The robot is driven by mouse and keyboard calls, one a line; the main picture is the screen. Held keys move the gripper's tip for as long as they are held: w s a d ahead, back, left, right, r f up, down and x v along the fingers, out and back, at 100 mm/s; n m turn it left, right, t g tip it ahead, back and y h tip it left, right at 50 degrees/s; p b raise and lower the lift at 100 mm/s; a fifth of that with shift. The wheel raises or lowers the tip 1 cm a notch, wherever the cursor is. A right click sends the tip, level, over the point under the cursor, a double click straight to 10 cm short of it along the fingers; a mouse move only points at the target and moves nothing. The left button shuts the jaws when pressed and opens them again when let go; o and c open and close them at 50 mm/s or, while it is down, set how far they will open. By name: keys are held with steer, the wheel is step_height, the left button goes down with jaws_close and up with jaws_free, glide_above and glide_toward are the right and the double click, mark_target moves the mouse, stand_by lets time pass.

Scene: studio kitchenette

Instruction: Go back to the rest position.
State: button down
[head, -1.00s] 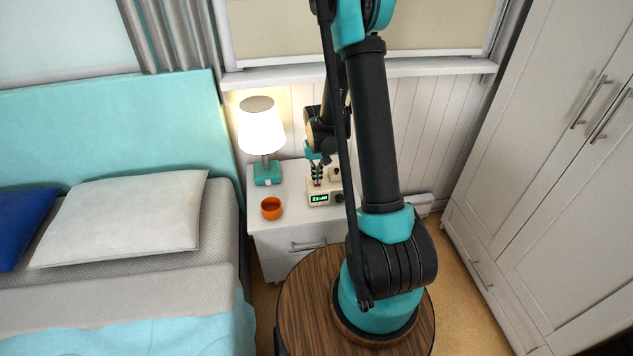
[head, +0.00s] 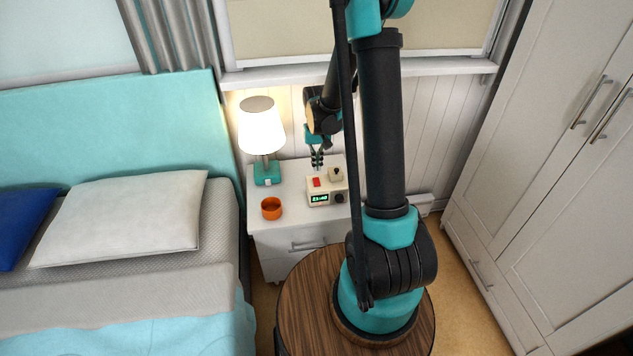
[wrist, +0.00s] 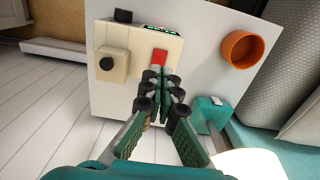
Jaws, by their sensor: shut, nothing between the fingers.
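My gripper (head: 317,162) is shut and empty. In the head view it hangs above the white nightstand, just over the cream alarm clock (head: 319,190) with a green display and a red button (head: 316,182). In the wrist view my gripper (wrist: 167,78) points toward the clock (wrist: 140,45), and its fingertips appear just below the red button (wrist: 160,57), apart from it as the head view shows. My arm reaches over the nightstand from its round wooden base top.
The nightstand (head: 262,220) also holds a lit lamp (head: 262,130) at the left, an orange cup (head: 271,208), and a small cream block with a dark knob (head: 335,174). A bed with a white pillow (head: 125,220) is at left; a wardrobe (head: 560,170) is at right.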

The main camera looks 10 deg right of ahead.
steer(key=shift+s, duration=0.1)
stand_by(0.3)
steer(key=s+d+r+t, duration=0.2)
steer(key=s+r, duration=0.2)
steer(key=s, duration=0.7)
steer(key=s+d+r+t, duration=0.2)
steer(key=s+r, duration=0.2)
steer(key=s, duration=0.6)
steer(key=shift+s, duration=0.4)
